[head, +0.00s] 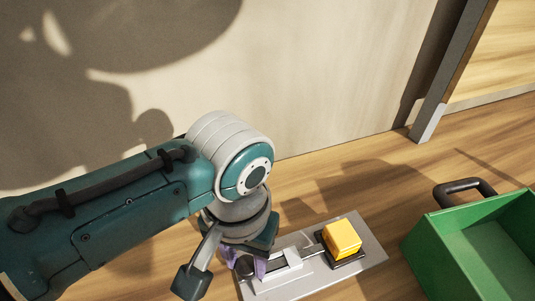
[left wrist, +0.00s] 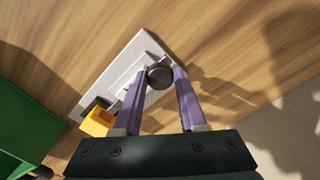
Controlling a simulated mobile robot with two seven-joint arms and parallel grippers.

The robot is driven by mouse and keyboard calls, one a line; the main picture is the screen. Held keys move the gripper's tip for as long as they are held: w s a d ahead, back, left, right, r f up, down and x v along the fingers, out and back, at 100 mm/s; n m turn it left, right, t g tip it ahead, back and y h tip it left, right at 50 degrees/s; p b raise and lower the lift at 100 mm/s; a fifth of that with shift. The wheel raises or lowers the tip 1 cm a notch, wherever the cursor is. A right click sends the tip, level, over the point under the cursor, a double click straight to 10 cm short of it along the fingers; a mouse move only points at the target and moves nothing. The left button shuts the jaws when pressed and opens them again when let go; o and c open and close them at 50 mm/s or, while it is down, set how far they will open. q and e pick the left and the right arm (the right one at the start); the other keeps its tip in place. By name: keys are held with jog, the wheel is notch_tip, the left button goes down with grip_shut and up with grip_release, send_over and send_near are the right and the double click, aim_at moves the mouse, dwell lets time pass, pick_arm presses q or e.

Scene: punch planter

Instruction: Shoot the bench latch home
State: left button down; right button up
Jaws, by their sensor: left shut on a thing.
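The bench latch is a light grey plate (head: 372,243) lying on the wooden bench, with a raised pale guide (head: 283,273) and a thin dark bolt running along it. A dark round knob (left wrist: 159,77) is at the bolt's near-left end. A yellow block (head: 341,238) on a black base sits toward the plate's other end; it also shows in the left wrist view (left wrist: 97,122). My left gripper (head: 246,265) points down over the knob end, its purple fingers shut on the knob, one on each side. The wrist partly hides the knob in the head view. My right gripper is not in view.
A green open crate (head: 420,250) with a dark handle (head: 465,187) stands to the right of the plate. A pale wall (head: 300,70) rises behind the bench, with a grey post (head: 455,70) at the upper right. Wood between plate and wall is clear.

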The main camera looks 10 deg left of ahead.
aim_at(273, 265)
pick_arm(q)
jog(key=w+d+b, duration=0.1)
jog(key=w+d, duration=0.1)
jog(key=d, duration=0.1)
jog(key=shift+w+d+f+b, duration=0.15)
jog(key=shift+w+d+b, duration=0.1)
jog(key=shift+b, duration=0.15)
jog(key=shift+c, duration=2.2)
grip_release()
jog(key=shift+d, duration=0.1)
jog(key=shift+r, duration=0.2)
jog(key=shift+r+p, duration=0.3)
notch_tip(273, 265, up, 9)
jog(key=p, duration=0.2)
jog(key=shift+r, duration=0.1)
